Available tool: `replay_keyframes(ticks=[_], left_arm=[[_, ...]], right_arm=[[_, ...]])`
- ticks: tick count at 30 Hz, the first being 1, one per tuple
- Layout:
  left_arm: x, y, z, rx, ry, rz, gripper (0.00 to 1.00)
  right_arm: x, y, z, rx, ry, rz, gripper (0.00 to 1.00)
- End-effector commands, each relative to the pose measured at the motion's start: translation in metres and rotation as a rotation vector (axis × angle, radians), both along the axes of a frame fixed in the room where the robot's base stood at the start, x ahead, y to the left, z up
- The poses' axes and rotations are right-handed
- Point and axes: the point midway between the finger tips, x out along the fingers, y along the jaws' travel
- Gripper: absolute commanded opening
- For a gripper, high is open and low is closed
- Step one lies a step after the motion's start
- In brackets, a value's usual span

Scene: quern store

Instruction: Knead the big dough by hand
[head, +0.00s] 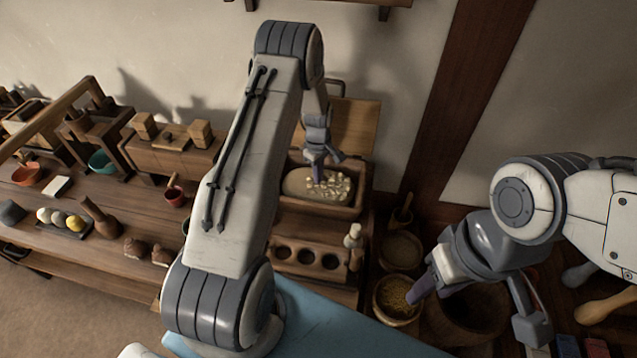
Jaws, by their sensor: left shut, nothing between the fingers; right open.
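The big dough (300,186) is a pale, long mass with several lighter lumps on its right part. It lies in a wooden trough (325,208) at the back of the bench. My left gripper (318,180) is shut and points down at the lumpy part of the dough. Its tips are at or just over the surface; I cannot tell whether they touch. My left arm hides the area left of the trough. My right gripper (476,314) is open and empty at the lower right, with its fingers spread above a dark round vessel (468,318).
A wooden block with round holes (310,258) stands in front of the trough. Bowls of grain (395,297) are to its right. A red cup (175,194), a teal bowl (101,162) and wooden devices crowd the bench at left. A dark post (470,90) rises behind.

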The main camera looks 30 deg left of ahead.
Motion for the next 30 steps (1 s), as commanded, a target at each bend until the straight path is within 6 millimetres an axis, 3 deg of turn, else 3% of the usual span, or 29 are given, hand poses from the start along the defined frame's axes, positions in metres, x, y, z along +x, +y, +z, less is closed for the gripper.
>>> replay_keyframes(ticks=[3,9,21,30], left_arm=[[0.000,0.000,-0.010,0.000,0.000,0.000,0.00],[0.000,0.000,-0.007,0.000,0.000,0.000,0.00],[0.000,0.000,0.020,0.001,-0.001,0.000,0.00],[0.000,0.000,0.021,0.000,0.000,0.000,0.00]], right_arm=[[0.000,0.000,-0.007,0.000,0.000,0.000,0.47],[0.000,0.000,-0.005,0.000,0.000,0.000,0.47],[0.000,0.000,0.015,0.000,0.000,0.000,0.47],[0.000,0.000,0.015,0.000,0.000,0.000,0.47]])
